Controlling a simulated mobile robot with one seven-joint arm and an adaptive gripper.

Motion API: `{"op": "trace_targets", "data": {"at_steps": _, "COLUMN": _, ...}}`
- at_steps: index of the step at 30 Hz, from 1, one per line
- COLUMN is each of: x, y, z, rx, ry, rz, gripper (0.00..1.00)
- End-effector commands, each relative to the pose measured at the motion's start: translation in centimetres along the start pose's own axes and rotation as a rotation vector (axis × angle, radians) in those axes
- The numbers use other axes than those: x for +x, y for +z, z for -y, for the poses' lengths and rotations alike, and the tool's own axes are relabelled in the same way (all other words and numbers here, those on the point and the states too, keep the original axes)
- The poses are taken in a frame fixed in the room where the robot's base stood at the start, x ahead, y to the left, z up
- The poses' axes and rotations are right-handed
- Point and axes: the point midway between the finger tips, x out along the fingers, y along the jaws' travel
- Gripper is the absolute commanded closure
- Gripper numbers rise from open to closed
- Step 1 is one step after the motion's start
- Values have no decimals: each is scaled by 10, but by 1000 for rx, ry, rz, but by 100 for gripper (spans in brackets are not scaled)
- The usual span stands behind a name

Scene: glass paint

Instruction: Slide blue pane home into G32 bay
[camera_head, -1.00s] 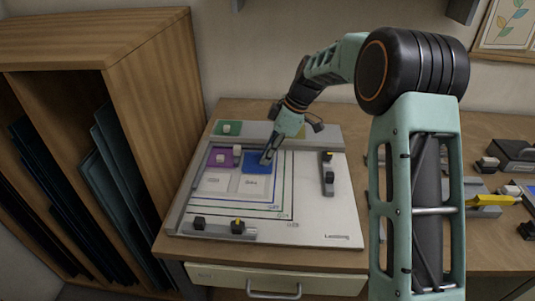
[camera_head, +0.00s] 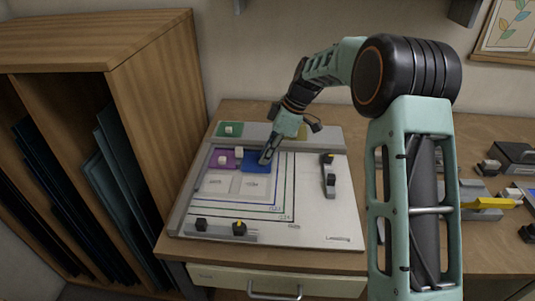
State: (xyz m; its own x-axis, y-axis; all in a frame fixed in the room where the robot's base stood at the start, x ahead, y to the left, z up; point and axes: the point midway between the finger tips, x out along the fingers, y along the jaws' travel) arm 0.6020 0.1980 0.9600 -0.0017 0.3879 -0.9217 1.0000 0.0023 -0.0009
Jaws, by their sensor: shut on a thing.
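The blue pane (camera_head: 252,160) lies on the white board (camera_head: 318,222), right of the purple pane (camera_head: 227,164) and just behind two pale labelled squares (camera_head: 251,185). My gripper (camera_head: 265,160) points down at the blue pane's right side and is shut on it. The fingers hide part of the pane, and the exact grip point is too small to make out. The pane looks flat, near the inner corner of the nested coloured outlines. The bay label G32 cannot be read clearly from here.
Dark clamps sit on a right bar (camera_head: 329,175) and a front bar (camera_head: 220,230). A wooden rack (camera_head: 160,120) stands close on the left. The board's front right is clear.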

Motion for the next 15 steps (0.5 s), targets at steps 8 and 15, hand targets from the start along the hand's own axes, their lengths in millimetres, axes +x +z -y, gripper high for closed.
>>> {"op": "trace_targets", "data": {"at_steps": 8, "x": 0, "y": -3, "z": -3, "rx": -1, "ry": 1, "rz": 0, "gripper": 100}}
{"op": "trace_targets", "data": {"at_steps": 15, "x": 2, "y": -6, "z": -6, "rx": 0, "ry": 0, "rz": 0, "gripper": 100}}
